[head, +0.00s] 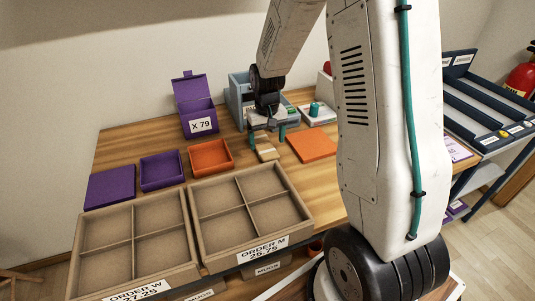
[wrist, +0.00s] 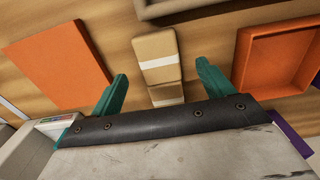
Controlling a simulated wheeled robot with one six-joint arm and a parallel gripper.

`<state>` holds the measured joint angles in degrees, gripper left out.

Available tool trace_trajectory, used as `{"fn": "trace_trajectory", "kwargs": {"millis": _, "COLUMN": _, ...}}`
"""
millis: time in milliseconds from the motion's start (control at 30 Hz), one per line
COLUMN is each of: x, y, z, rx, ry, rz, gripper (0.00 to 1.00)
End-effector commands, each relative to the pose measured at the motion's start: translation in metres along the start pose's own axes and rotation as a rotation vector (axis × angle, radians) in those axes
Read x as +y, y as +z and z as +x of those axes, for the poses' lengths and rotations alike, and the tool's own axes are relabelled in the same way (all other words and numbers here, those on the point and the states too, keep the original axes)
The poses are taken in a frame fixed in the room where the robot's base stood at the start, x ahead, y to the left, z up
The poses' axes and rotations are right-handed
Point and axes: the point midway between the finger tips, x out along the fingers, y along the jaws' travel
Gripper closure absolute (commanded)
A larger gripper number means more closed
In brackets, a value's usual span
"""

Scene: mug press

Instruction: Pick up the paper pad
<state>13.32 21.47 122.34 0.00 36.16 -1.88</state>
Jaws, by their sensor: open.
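The paper pad looks to be the small tan block with a white band (wrist: 155,46). In the wrist view it lies on the wooden table, its near part between my two teal fingertips and its far part beyond them. In the head view the tan pad (head: 268,154) lies just in front of my gripper (head: 267,136). My gripper is open and empty, and the wrist view shows its fingers (wrist: 161,76) apart, one on each side of the pad, with a gap on both sides. I cannot tell the exact height of the fingertips above the table.
An orange flat panel (head: 312,146) lies right of the pad and an orange tray (head: 194,158) left of it.

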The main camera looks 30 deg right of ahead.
Motion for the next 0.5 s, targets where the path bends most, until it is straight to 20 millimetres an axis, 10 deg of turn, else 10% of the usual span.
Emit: {"fn": "trace_trajectory", "kwargs": {"millis": 500, "x": 0.002, "y": 0.0, "z": 0.039, "rx": -0.001, "ry": 0.0, "rz": 0.0, "gripper": 0.2}}
